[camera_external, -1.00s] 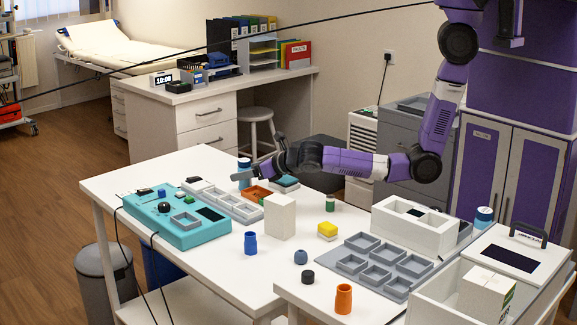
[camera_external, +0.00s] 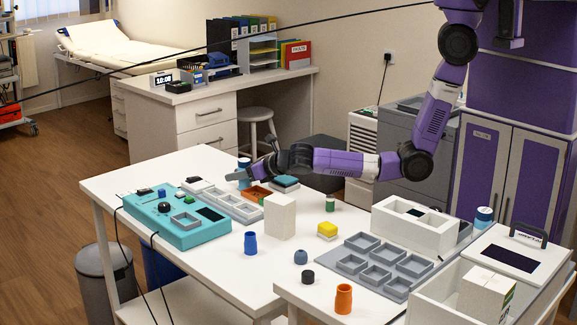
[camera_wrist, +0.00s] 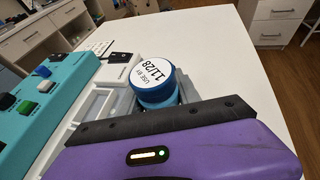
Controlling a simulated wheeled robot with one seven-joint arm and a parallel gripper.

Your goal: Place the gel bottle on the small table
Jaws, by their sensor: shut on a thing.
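A round bottle with a blue rim and a white top marked "USE BY 11/28" (camera_wrist: 153,77) shows just beyond the dark edge of my gripper (camera_wrist: 160,113) in the wrist view. The outside view shows this blue and white bottle (camera_external: 244,163) at the far side of the white table (camera_external: 190,158). My gripper (camera_external: 236,176) is shut on it, low over the table; the fingers are mostly hidden in both views. I cannot tell whether the bottle's base touches the table. No label naming gel is readable.
A teal control box (camera_external: 175,222) and a grey compartment tray (camera_external: 235,207) lie close by. Another blue-capped container (camera_external: 483,216) is at the right.

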